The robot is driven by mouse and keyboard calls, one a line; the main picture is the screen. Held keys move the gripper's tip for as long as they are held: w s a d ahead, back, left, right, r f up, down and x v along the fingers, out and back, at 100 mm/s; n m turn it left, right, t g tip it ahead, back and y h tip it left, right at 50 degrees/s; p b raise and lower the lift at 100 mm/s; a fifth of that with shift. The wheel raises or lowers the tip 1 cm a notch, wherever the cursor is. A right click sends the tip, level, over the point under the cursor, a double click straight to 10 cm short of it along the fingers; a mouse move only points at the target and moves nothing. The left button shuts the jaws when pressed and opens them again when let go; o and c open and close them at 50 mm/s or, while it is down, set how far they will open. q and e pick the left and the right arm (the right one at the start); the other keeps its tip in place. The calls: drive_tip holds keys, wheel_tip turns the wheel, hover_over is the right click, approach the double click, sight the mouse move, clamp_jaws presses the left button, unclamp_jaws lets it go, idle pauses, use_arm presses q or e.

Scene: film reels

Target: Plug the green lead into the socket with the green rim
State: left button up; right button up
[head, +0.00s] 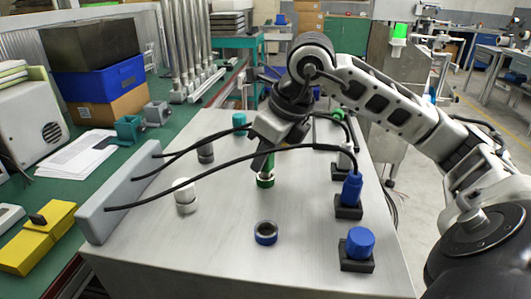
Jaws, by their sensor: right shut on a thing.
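My right gripper (264,157) reaches in from the right over the middle of the metal panel. It is shut on the green lead's plug (270,161), which is partly hidden by the fingers. The plug stands roughly upright, directly over the socket with the green rim (265,181). Its lower end meets the rim in the picture; I cannot tell how far in it sits. The lead's cable is partly hidden behind the gripper and a black cable crossing there. My left gripper is not in view.
A grey box (125,197) on the left feeds black cables across the panel. An open blue-rimmed socket (265,233) lies in front. White-capped (185,195) and grey (205,153) fittings stand left. A blue plug (352,187) and a blue cap (360,242) sit in black holders right.

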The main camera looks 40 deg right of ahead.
drive_tip(key=shift+f+b, duration=0.3)
drive_tip(key=shift+f, duration=0.1)
drive_tip(key=o, duration=0.7)
drive_tip(key=shift+r, duration=0.1)
drive_tip(key=p+v, duration=0.4)
drive_tip(key=v, duration=0.6)
drive_tip(key=shift+s+r, duration=0.2)
drive_tip(key=shift+r, duration=0.15)
idle(0.4)
